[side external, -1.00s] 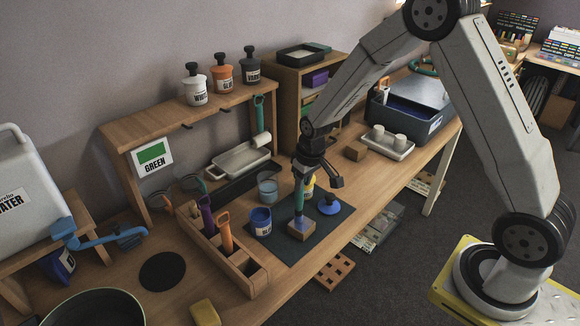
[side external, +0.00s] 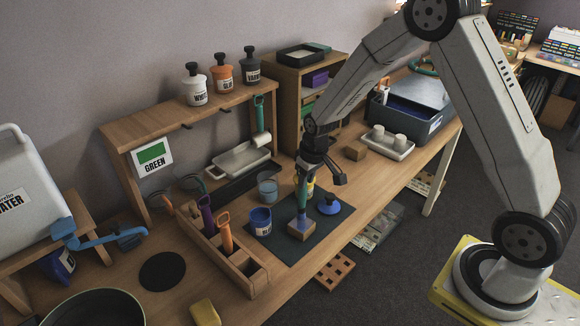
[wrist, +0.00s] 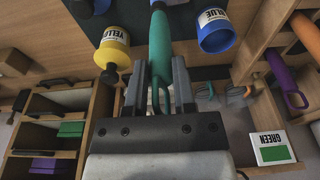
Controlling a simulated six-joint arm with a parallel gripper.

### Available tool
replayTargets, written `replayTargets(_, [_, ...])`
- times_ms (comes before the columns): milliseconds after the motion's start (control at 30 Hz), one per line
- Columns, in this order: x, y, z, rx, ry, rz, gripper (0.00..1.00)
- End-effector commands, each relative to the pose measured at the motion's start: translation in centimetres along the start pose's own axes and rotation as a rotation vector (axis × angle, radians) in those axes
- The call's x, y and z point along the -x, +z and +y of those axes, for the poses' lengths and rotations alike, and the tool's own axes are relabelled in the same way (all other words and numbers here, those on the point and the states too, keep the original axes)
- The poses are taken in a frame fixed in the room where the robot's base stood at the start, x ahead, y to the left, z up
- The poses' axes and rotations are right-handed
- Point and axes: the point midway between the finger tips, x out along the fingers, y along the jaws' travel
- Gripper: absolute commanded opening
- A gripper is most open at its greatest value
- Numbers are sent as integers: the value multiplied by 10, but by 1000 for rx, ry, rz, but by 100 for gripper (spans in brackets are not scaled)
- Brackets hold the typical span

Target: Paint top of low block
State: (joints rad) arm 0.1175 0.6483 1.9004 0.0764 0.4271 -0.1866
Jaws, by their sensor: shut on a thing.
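My gripper (wrist: 160,75) is shut on a teal-handled brush (wrist: 159,45), which points down in the side view (side external: 302,188). Its lower end is at the top of the low wooden block (side external: 303,232) on the dark mat; exact contact is hard to tell. A blue-purple patch shows on the block's top around the brush end. An open blue paint pot (side external: 260,221) stands left of the block. A blue lid (side external: 329,206) lies to its right. A yellow pot (wrist: 112,48) is partly hidden behind the brush in the side view.
A sign reading GREEN (side external: 152,157) hangs on the wooden rack. A wooden caddy (side external: 237,268) holds purple and orange-handled tools left of the mat (side external: 287,252). A grey cup (side external: 267,187) stands behind.

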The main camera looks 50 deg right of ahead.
Motion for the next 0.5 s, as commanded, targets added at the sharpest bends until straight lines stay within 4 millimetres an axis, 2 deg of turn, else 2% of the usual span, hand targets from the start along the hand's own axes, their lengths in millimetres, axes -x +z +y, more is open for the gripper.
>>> replayTargets(500, [1, 1, -9, 2, 0, -2, 0])
